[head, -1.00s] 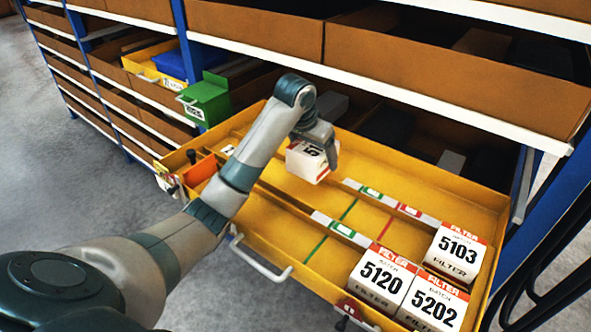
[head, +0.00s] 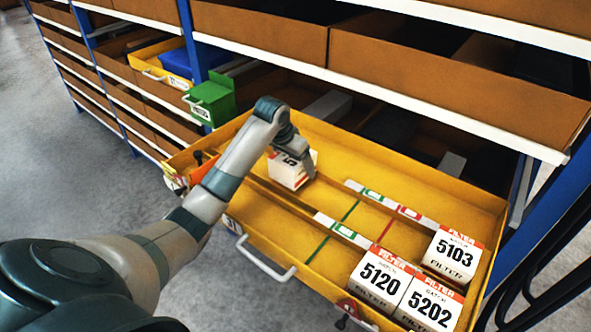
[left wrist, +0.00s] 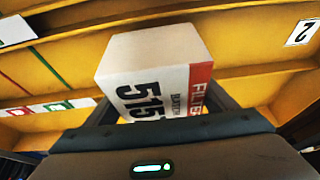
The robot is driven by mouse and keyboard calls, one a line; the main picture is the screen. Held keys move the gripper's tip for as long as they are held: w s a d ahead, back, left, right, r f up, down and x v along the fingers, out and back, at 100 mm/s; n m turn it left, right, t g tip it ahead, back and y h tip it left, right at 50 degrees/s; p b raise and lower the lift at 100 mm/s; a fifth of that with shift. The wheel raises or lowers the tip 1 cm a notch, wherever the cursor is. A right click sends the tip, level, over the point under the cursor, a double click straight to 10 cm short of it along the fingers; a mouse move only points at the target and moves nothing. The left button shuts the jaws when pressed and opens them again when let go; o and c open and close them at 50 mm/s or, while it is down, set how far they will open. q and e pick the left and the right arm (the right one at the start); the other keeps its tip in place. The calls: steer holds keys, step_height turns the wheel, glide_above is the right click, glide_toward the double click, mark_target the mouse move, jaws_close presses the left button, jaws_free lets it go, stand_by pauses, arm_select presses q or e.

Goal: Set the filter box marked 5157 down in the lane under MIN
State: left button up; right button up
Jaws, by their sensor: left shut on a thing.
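The held filter box (head: 288,173) is white with a red band. In the left wrist view its face (left wrist: 150,90) reads 515 and a partly hidden last digit. My left gripper (head: 303,160) is shut on it, at the left part of the yellow drawer (head: 440,183). I cannot tell whether the box touches the drawer floor. Two dividers split the drawer into lanes. The far divider's label strip (head: 392,205) and the near divider's label strip (head: 341,230) carry green and red marks, too small to read. My right gripper is not in view.
Box 5103 (head: 452,254) stands at the right end of the middle lane. Boxes 5120 (head: 381,281) and 5202 (head: 430,302) stand side by side in the near lane. A green bin (head: 212,99) hangs behind the drawer's left end. The far lane looks clear.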

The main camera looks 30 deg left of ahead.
mark_target(289, 157)
arm_select(q)
step_height(289, 157, down, 3)
steer(key=shift+r+p, duration=0.15)
steer(key=shift+p, duration=0.55)
steer(key=shift+f, duration=0.3)
steer(key=o, duration=1.2)
steer(key=shift+r, duration=0.2)
steer(key=shift+s+r+b, duration=0.25)
steer(key=shift+r+b, duration=0.2)
steer(key=shift+r, duration=0.1)
steer(key=b+v, duration=0.4)
steer(key=v, duration=0.6)
steer(key=shift+s+r, duration=0.2)
steer(key=shift+r, duration=0.1)
